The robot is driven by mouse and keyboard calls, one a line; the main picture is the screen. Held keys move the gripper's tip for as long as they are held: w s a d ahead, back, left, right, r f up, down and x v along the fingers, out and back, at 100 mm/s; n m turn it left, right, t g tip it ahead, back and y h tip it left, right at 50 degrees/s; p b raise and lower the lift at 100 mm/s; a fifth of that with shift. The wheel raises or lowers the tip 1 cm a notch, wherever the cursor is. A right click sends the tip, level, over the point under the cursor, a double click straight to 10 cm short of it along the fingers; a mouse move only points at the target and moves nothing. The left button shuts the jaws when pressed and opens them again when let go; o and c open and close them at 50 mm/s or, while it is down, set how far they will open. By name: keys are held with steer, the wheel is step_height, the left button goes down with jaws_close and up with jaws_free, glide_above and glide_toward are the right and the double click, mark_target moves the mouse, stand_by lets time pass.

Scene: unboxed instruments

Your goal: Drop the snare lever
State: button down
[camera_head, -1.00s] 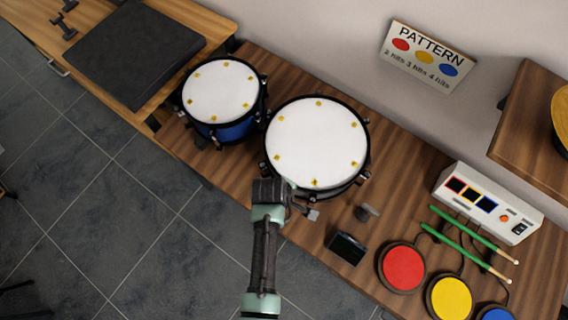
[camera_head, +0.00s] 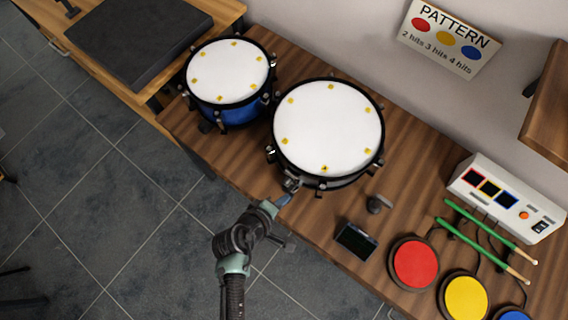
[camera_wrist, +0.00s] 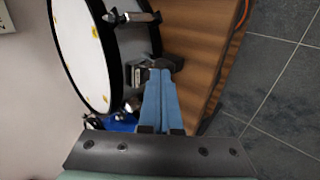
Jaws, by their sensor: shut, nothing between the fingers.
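The snare drum (camera_head: 328,130), with a white head and black rim, stands on the wooden bench; its side also shows in the wrist view (camera_wrist: 82,45). A small dark fitting that looks like the snare lever (camera_head: 291,184) sits on the drum's near side. In the wrist view the lever (camera_wrist: 137,76) is a dark grey block with a short arm, partly behind my fingertips. My gripper (camera_head: 284,199) has its blue fingers shut together and empty; in the wrist view its tips (camera_wrist: 160,76) are at the lever. I cannot tell whether they touch it.
A blue drum (camera_head: 228,82) stands left of the snare. A small dark display (camera_head: 355,240) and a grey knob-like piece (camera_head: 378,204) lie to the right. Farther right are red (camera_head: 414,263) and yellow (camera_head: 465,298) pads, green sticks (camera_head: 490,240) and a white console (camera_head: 507,198).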

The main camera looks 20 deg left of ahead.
steer(key=shift+s, duration=0.1)
stand_by(0.7)
steer(key=p+v, duration=0.2)
steer(key=v, duration=1)
steer(key=shift+w+r, duration=0.35)
steer(key=shift+w, duration=0.1)
steer(key=shift+d, duration=0.15)
